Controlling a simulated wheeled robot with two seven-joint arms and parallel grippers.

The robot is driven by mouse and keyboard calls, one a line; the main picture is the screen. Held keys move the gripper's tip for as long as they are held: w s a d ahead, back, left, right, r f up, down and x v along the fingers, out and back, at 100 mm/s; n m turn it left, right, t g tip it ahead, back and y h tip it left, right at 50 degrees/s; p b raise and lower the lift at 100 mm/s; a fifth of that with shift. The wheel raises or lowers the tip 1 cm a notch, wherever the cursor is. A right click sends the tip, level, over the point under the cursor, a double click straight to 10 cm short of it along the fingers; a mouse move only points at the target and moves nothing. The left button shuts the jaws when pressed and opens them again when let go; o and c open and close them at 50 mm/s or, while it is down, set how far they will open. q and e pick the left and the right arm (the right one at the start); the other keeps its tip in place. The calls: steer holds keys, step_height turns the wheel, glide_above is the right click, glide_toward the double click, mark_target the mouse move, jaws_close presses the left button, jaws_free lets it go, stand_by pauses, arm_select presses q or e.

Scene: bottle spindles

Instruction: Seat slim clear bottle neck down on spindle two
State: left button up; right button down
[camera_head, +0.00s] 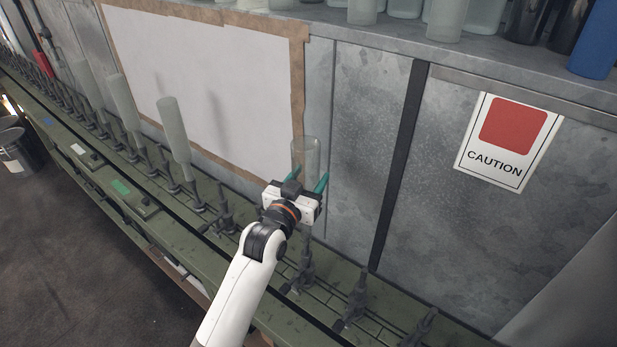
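The slim clear bottle (305,152) is upright near the middle of the view, with its broad end up. Its lower part and neck are hidden behind my gripper. My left gripper (307,184) has its teal fingers on either side of the bottle and appears shut on it. An empty spindle (306,262) stands below the gripper on the green rail. Whether the neck touches this spindle is hidden. More bare spindles stand to the right (355,296) and to the left (223,210). Which one is spindle two cannot be told. My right gripper is not in view.
Frosted bottles stand on spindles to the left, the nearest one (173,130) tilted in view. A metal wall with a caution sign (509,141) rises close behind the rail. Several bottles, including a blue one (597,42), stand on the ledge (400,42) above.

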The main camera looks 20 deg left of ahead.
arm_select(q)
steer(key=shift+f+b, duration=1.2)
steer(key=shift+f, duration=0.8)
steer(key=shift+f, duration=0.1)
steer(key=shift+f+b, duration=0.3)
steer(key=shift+f, duration=0.3)
steer(key=o, duration=1.3)
steer(key=shift+o, duration=0.2)
steer(key=shift+f, duration=0.15)
steer(key=shift+s, duration=0.15)
